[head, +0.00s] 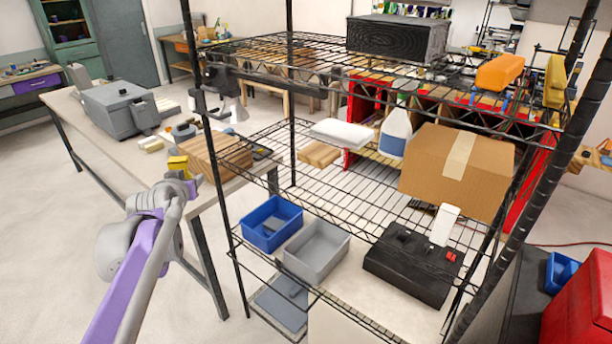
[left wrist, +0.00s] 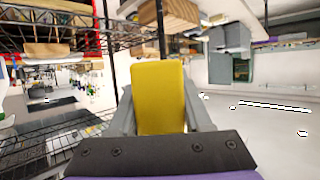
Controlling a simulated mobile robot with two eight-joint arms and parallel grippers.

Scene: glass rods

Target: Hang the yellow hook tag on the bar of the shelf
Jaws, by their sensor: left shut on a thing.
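My left gripper (head: 186,180) is shut on the yellow hook tag (head: 177,163), to the left of the black wire shelf (head: 239,262) and apart from its near left post. In the left wrist view the tag (left wrist: 158,95) is a flat yellow plate between the two grey fingers (left wrist: 158,115); no hook shape can be made out. The shelf has several wire levels. A dark horizontal bar (head: 268,78) runs near the top level's left part, above and right of the tag. My right gripper is not in view.
A long table (head: 92,122) with a grey machine (head: 120,106) and wooden blocks (head: 215,155) stands behind my left gripper. The shelf holds a cardboard box (head: 440,185), a blue bin (head: 270,222) and a grey bin (head: 316,250). Floor left of the arm is clear.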

